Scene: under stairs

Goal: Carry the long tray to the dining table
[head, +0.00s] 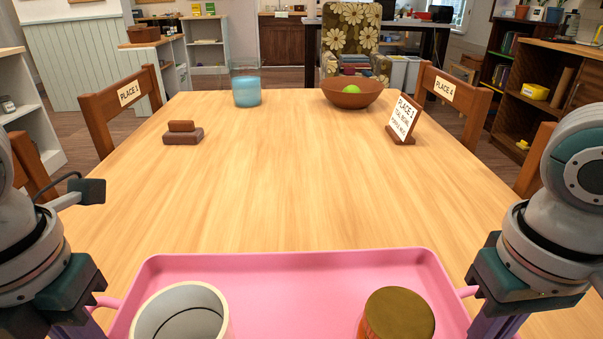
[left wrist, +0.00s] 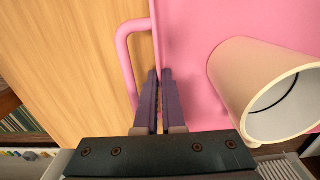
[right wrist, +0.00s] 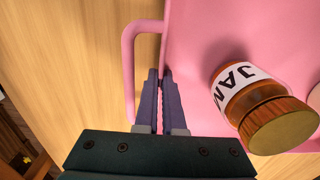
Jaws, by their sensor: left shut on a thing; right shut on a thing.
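The long pink tray (head: 295,285) is at the bottom of the head view, over the near part of the wooden dining table (head: 300,190). I cannot tell whether it touches the tabletop. It carries a cream cylindrical cup (head: 160,315) at left and a jam jar with a brown lid (head: 399,314) at right. The jar's label shows in the right wrist view (right wrist: 240,88). My left gripper (left wrist: 159,75) is shut on the tray's left handle side. My right gripper (right wrist: 158,75) is shut on the opposite handle side. The fingers hide the gripped parts.
Farther along the table are brown stacked blocks (head: 183,134), a blue glass (head: 246,91), a brown bowl (head: 352,93) with a green item, and a sign (head: 402,120). Chairs (head: 121,100) line both sides. The table's middle is clear. Shelves (head: 540,90) stand at right.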

